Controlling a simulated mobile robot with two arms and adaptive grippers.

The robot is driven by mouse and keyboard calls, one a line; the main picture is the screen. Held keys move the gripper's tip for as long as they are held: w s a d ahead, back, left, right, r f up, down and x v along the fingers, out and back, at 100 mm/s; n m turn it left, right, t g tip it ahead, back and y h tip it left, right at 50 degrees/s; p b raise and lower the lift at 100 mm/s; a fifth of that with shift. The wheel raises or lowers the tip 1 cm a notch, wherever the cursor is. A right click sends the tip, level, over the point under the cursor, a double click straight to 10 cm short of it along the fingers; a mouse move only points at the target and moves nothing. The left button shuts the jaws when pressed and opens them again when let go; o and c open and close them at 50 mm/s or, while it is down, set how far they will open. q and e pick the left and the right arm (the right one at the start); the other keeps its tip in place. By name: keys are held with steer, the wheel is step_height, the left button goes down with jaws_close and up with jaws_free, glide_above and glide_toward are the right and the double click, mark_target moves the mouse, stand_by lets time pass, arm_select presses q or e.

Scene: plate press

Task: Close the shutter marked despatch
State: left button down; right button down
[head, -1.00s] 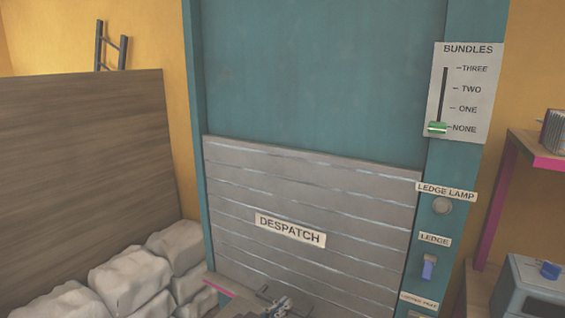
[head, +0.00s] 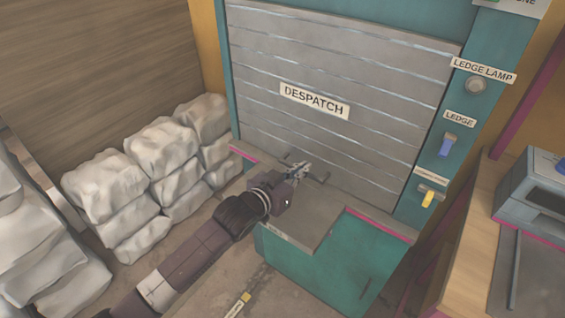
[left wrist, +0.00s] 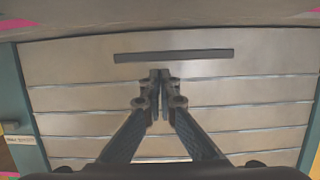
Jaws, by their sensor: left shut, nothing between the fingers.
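The grey slatted shutter (head: 370,125) marked with the DESPATCH plate (head: 314,101) covers the lower opening of the teal frame. It also shows in the left wrist view (left wrist: 70,100). Its lower edge is close to the ledge (head: 320,215); the arm partly hides the join, and I cannot tell if a gap is left. A dark bar handle (left wrist: 175,56) runs across its lower part. My left gripper (head: 303,168) is shut and empty, in front of the handle. In the left wrist view its fingertips (left wrist: 160,74) appear just beside the bar; contact is unclear. My right gripper is not in view.
Right of the shutter are a ledge lamp (head: 475,85), a blue ledge switch (head: 447,145) and a yellow-tipped lever (head: 428,199). White sacks (head: 105,185) are stacked at the left. A wooden bench (head: 450,265) with a grey-blue box (head: 535,185) stands at the right.

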arm_select(q)
steer(key=s+a+r, duration=0.5)
steer(key=s, duration=0.3)
steer(key=shift+a+r, duration=0.2)
steer(key=shift+a, duration=0.15)
steer(key=s+a+f+n+g+y, duration=0.2)
steer(key=s+a+f+g+y, duration=0.1)
steer(key=s+a+f, duration=0.55)
steer(key=s+a+f+n+g+y, duration=0.1)
steer(key=s+a+f+g+y, duration=0.3)
steer(key=s, duration=0.8)
steer(key=s+a+f+n+g+y, duration=0.2)
steer(key=s+a+f, duration=0.55)
steer(key=s, duration=0.25)
step_height(320, 180, down, 25)
steer(key=s+g, duration=0.1)
steer(key=s+a+f+g, duration=0.1)
steer(key=s+a+f, duration=0.2)
steer(key=s+f, duration=1.3)
steer(key=shift+s+f, duration=0.3)
steer(key=shift+s, duration=0.35)
